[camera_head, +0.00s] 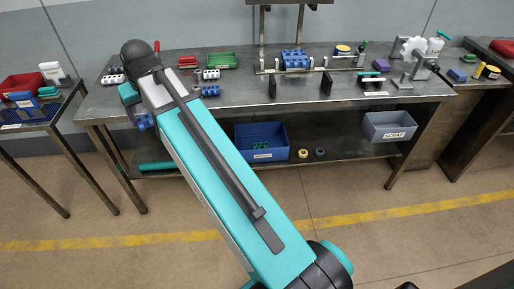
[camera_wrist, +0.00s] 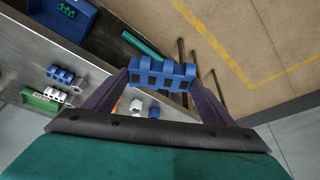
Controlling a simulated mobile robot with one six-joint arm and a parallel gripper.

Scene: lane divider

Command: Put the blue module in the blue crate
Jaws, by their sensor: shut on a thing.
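My gripper (camera_wrist: 161,78) is shut on a blue module (camera_wrist: 161,74), a ribbed blue block held between the two fingers in the wrist view. In the head view the module (camera_head: 146,122) shows at the left end of the workbench, beside my teal arm, which hides part of the gripper. The blue crate (camera_head: 285,143) stands on the lower shelf under the bench, right of my arm, with small green parts inside. In the wrist view the crate (camera_wrist: 82,30) is at the upper left, apart from the gripper. Another blue module (camera_head: 211,91) lies on the bench top.
The workbench (camera_head: 240,98) carries a green tray (camera_head: 221,61), white modules (camera_head: 211,74) and a fixture with blue blocks (camera_head: 295,60). Floor in front is clear.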

